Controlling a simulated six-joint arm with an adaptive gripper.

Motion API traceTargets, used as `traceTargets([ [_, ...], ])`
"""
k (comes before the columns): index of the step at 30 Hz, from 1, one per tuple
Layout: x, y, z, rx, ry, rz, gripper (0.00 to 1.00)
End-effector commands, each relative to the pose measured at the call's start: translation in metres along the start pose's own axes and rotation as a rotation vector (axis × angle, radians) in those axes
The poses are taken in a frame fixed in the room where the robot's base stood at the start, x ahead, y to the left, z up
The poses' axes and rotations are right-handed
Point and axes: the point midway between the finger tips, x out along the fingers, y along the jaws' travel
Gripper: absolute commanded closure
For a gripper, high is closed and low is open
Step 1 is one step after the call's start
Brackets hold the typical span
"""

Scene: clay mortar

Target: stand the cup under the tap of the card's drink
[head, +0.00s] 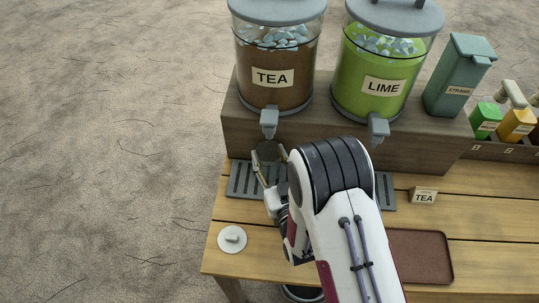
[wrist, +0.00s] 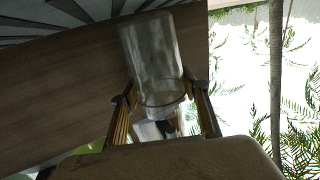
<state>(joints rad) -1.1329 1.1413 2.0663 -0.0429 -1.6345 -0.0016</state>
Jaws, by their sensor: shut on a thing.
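The card (head: 424,196) reads TEA and stands on the wooden counter right of my arm. The tea dispenser (head: 275,78) holds brown drink, and its grey tap (head: 269,122) sticks out in front. The lime dispenser (head: 382,72) stands to its right with its own grey tap (head: 378,128). My gripper (head: 268,165) is just below and in front of the tea tap. In the wrist view my gripper (wrist: 160,97) is shut on a clear cup (wrist: 153,55), one finger on each side. The cup is hard to make out in the head view; whether it touches the grille is unclear.
A dark slotted drip grille (head: 243,181) lies along the front of the dispenser stand, partly hidden by my arm. A white disc (head: 232,239) lies at the counter's left edge. A brown tray (head: 418,256) is at right. The straws box (head: 459,76) stands on the stand.

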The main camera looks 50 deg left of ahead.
Motion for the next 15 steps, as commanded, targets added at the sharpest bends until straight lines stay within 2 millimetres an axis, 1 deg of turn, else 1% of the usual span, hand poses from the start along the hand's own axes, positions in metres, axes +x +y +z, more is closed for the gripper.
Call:
traceTargets([
  [3, 0.0001, 0.0, 0.0002, 0.0, 0.001, 0.0, 0.78],
  [4, 0.0001, 0.0, 0.0003, 0.0, 0.0, 0.0, 0.52],
  [6, 0.0001, 0.0, 0.0003, 0.0, 0.0, 0.0, 0.38],
  [15, 0.0001, 0.0, 0.0003, 0.0, 0.0, 0.0, 0.38],
])
